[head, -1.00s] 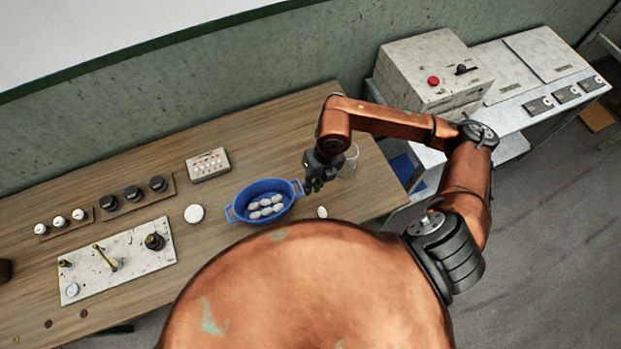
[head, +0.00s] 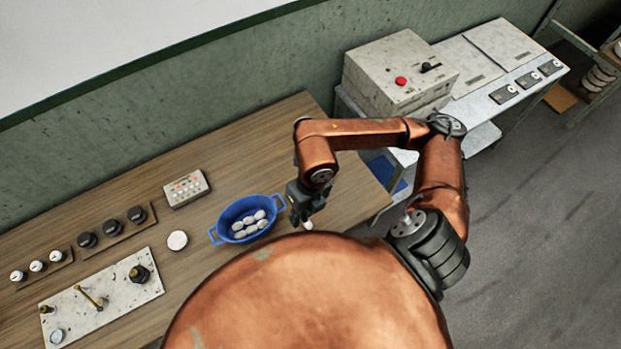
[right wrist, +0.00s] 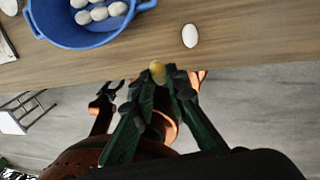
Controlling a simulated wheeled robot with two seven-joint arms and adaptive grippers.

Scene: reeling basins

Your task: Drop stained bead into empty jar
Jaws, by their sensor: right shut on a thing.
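My right gripper (head: 306,212) hangs low near the table's front edge, just right of the blue basin. In the right wrist view, its fingers (right wrist: 161,84) are shut on a small yellowish bead (right wrist: 157,71), which I take for the stained bead. A plain white bead (right wrist: 190,36) lies loose on the table, apart from the fingers; it also shows in the head view (head: 308,225). The empty jar cannot be made out now; my right arm covers the area where clear glass showed earlier.
The blue basin (head: 214,238) holds several white beads. A white disc (head: 177,240), a switch box (head: 186,189) and a stone plate with fittings (head: 75,312) stand to the left. A grey machine (head: 392,80) stands behind right. The table's right end (head: 350,190) looks mostly clear.

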